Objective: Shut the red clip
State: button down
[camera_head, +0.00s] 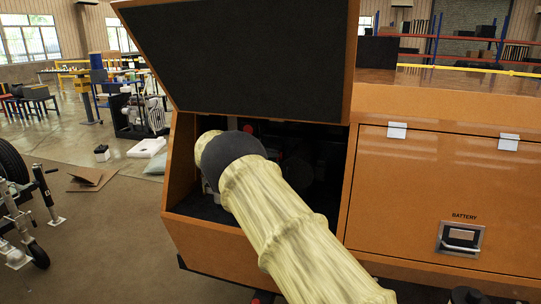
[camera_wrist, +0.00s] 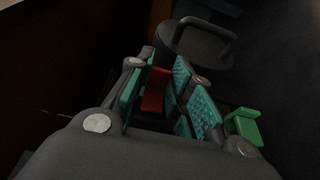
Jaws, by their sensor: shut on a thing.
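The red clip (camera_wrist: 154,90) shows in the wrist view between the teal finger pads of my gripper (camera_wrist: 162,92). The pads are closed on it, and only part of the clip is visible. In the head view my covered arm reaches into the open compartment of the orange light tower (camera_head: 175,175), and it hides the gripper and the clip there. I cannot tell how far the clip is turned.
A green clip-like piece (camera_wrist: 243,126) is to the right of my gripper. A round dark part with a handle (camera_wrist: 197,42) is just beyond the fingers. The raised lid (camera_head: 250,60) hangs above my arm. A closed battery door (camera_head: 430,200) is at the right.

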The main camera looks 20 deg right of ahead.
dwell(0.4)
jog(key=c, duration=1.6)
grip_release()
jog(key=shift+o, duration=0.2)
jog(key=v, duration=0.9)
jog(key=shift+a, duration=0.15)
